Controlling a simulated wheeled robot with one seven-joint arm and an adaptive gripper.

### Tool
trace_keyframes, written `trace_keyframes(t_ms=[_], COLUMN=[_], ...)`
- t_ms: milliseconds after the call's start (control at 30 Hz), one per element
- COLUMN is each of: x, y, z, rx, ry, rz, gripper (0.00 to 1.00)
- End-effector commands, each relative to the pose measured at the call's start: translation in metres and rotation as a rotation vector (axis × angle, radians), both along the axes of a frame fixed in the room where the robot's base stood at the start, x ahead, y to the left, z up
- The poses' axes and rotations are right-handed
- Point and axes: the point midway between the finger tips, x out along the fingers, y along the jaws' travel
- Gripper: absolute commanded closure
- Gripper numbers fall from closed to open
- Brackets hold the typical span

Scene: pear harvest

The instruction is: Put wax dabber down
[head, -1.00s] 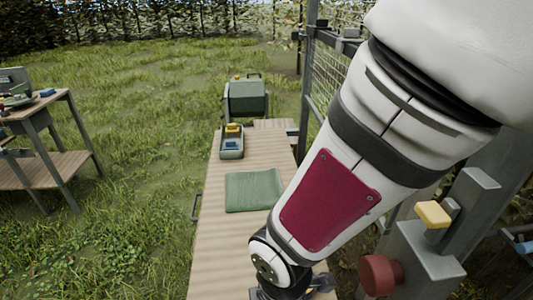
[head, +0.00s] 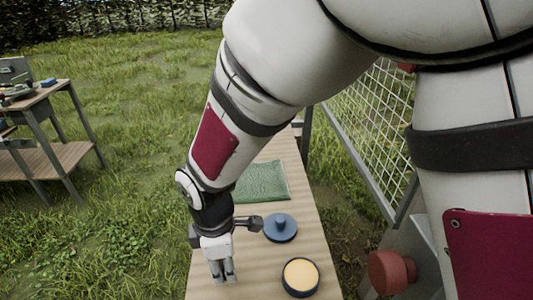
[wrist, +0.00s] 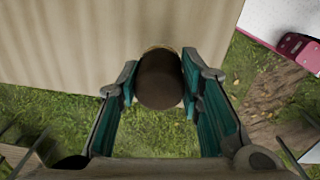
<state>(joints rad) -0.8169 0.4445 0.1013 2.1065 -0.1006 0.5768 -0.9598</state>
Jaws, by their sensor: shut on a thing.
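My gripper (head: 223,278) points down at the left edge of the wooden table (head: 262,268) in the head view. In the wrist view my gripper (wrist: 159,88) is shut on a dark brown, rounded thing (wrist: 158,82), which I take for the wax dabber. A thin tan rim shows at its far side. The table (wrist: 70,40) lies beyond it, with grass beneath the near part of the view. I cannot make out the dabber in the head view, nor tell whether it touches the table.
An open round tin of yellow wax (head: 300,275) stands right of my gripper. A blue knobbed lid (head: 281,227) lies behind the tin. A green cloth (head: 264,182) lies farther back. A wire mesh panel (head: 370,120) stands to the right. Bare wood shows between gripper and tin.

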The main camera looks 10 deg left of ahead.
Motion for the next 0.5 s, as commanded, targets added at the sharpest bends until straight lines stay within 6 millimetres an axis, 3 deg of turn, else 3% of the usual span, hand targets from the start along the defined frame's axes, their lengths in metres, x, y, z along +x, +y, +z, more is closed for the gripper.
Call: trace_keyframes(t_ms=[167, 400, 500], x=[0.001, 0.001, 0.002], y=[0.003, 0.003, 0.003], z=[-0.007, -0.035, -0.036], rx=[-0.002, 0.000, 0.001], ry=[0.001, 0.001, 0.000], rz=[0.001, 0.001, 0.001], gripper=[0.97, 0.97, 0.97])
